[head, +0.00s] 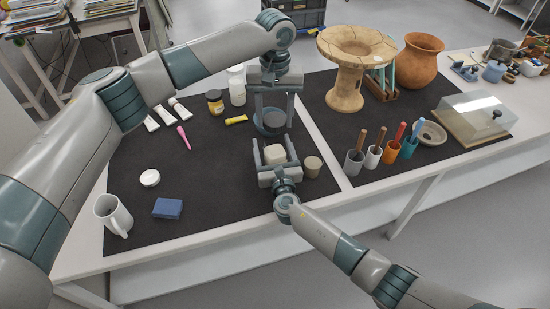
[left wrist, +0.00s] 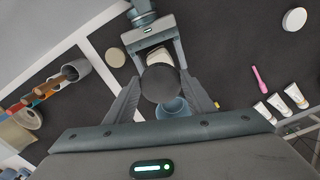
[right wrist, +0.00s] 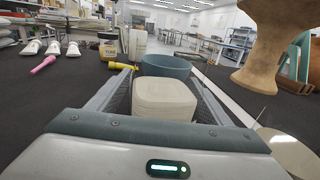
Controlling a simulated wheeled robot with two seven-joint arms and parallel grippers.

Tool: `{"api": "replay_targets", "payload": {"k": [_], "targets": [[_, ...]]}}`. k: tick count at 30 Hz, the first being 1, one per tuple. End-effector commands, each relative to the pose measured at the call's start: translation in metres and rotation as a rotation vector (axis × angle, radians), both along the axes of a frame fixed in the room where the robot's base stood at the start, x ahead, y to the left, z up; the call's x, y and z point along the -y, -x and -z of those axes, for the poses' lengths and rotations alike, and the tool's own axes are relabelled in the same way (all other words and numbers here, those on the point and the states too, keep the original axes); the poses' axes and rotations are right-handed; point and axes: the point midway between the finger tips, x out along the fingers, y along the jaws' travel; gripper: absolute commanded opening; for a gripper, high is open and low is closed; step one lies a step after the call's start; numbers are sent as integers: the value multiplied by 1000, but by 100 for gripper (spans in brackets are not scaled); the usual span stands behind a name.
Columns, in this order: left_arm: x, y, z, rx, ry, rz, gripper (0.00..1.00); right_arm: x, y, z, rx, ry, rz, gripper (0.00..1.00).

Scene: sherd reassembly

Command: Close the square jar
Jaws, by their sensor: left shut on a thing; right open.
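A cream, rounded-square jar (head: 275,154) stands on the dark mat, and it also shows in the right wrist view (right wrist: 165,98). I cannot tell whether its top is a separate lid. My right gripper (head: 275,150) is open, with its fingers on either side of the jar. My left gripper (head: 273,122) points down and is shut on a dark grey round piece (left wrist: 160,83). It holds this piece over or near a blue bowl (left wrist: 172,107), behind the square jar. The bowl also shows in the right wrist view (right wrist: 167,66).
A mug (head: 113,214) and blue block (head: 168,208) are front left.

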Motion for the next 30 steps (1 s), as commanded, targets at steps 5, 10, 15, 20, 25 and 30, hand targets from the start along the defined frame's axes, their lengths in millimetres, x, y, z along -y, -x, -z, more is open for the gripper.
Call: {"api": "replay_targets", "payload": {"k": [5,10,15,20,25,30], "targets": [[0,0,0,0,0,0,29,-1,-4,1,-1,1,0,72],[0,0,0,0,0,0,29,-1,-4,0,-1,1,0,72],[0,0,0,0,0,0,29,-1,-4,0,-1,1,0,37],[0,0,0,0,0,0,29,-1,-4,0,-1,1,0,10],[0,1,9,-2,0,0,29,-1,-4,1,-1,1,0,10],[0,1,30,-3,0,0,29,0,-4,0,-1,1,0,10]]}}
